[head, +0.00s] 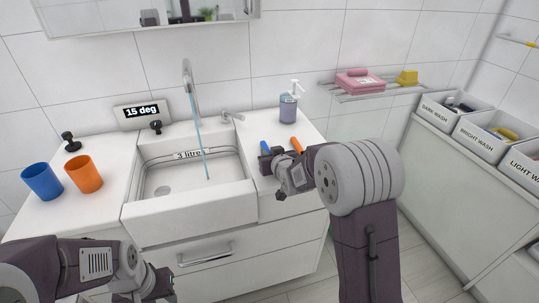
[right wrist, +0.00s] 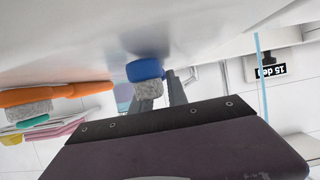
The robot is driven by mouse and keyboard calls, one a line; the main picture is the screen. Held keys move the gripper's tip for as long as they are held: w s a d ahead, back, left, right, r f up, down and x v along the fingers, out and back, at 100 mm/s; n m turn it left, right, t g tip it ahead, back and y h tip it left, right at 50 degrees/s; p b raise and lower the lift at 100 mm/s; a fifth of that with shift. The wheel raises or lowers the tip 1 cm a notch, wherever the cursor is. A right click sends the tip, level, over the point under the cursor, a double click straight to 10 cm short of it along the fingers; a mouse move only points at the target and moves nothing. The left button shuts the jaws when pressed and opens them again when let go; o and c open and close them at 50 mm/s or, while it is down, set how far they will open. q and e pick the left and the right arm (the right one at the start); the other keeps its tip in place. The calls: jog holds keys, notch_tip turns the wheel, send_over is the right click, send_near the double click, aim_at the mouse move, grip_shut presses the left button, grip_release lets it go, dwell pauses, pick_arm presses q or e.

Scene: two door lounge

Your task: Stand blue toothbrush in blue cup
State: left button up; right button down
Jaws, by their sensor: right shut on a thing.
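The blue cup (head: 42,182) stands upright at the left end of the counter, beside the orange cup (head: 84,175). My right gripper (head: 275,165) is right of the basin, shut on the blue toothbrush (head: 265,147). In the right wrist view the blue toothbrush (right wrist: 146,68) shows its blue body and grey bristles between the fingers, close to the counter top. I cannot tell if it touches the counter. An orange toothbrush (head: 296,145) lies to the right; it also shows in the right wrist view (right wrist: 60,92). My left gripper (head: 162,287) is low at the front left, its fingers unclear.
The white basin (head: 190,175) with running water (head: 200,140) lies between the cups and my right gripper. The faucet (head: 188,85) rises at its back. A soap bottle (head: 288,107) stands at the back right. Laundry bins (head: 490,135) line the right side.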

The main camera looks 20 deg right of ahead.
jog(key=shift+f, duration=0.25)
jog(key=c, duration=1.3)
grip_release()
jog(key=shift+r, duration=0.1)
jog(key=shift+r, duration=0.3)
jog(key=p+v, duration=0.1)
jog(key=v, duration=1.1)
jog(key=shift+f, duration=0.1)
